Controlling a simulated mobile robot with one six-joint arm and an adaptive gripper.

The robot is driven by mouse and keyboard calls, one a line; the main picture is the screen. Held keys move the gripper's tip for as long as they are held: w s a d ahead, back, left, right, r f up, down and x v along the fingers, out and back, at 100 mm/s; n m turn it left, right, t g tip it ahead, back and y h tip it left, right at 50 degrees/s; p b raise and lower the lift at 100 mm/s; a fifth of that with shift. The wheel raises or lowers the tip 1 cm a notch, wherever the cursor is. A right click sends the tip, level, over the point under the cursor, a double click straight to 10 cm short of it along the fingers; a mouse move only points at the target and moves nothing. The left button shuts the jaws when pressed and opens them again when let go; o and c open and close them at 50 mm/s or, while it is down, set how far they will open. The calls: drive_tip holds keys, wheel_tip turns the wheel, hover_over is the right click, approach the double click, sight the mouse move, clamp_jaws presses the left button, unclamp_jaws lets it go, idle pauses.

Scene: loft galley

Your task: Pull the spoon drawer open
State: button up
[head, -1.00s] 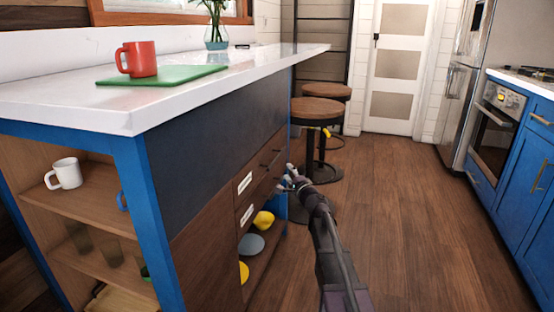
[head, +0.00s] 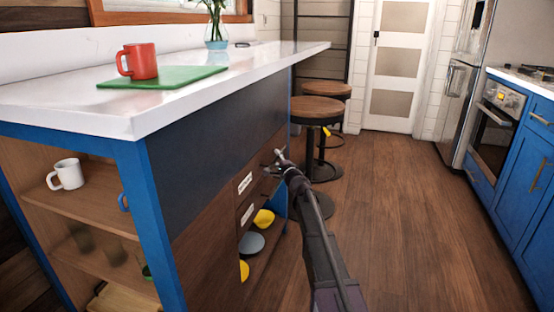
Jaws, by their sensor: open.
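Two dark wood drawers with white labels sit one above the other in the island's side. The upper drawer (head: 257,176) and the lower drawer (head: 258,203) both look closed. The label texts are too small to read, so I cannot tell which is the spoon drawer. My gripper (head: 279,155) is open at the right end of the upper drawer, close to its dark handle (head: 267,163). I cannot tell whether the fingers touch the handle.
An open shelf below the drawers holds a grey-blue dish (head: 251,244) and yellow dishes (head: 264,219). Round stools (head: 316,107) stand just beyond the island's end. A red mug (head: 138,61) stands on a green board (head: 176,77). The wooden floor (head: 415,220) to the right is clear.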

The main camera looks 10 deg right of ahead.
clamp_jaws()
drive_tip(key=shift+s+a, duration=0.1)
drive_tip(key=shift+s, duration=0.1)
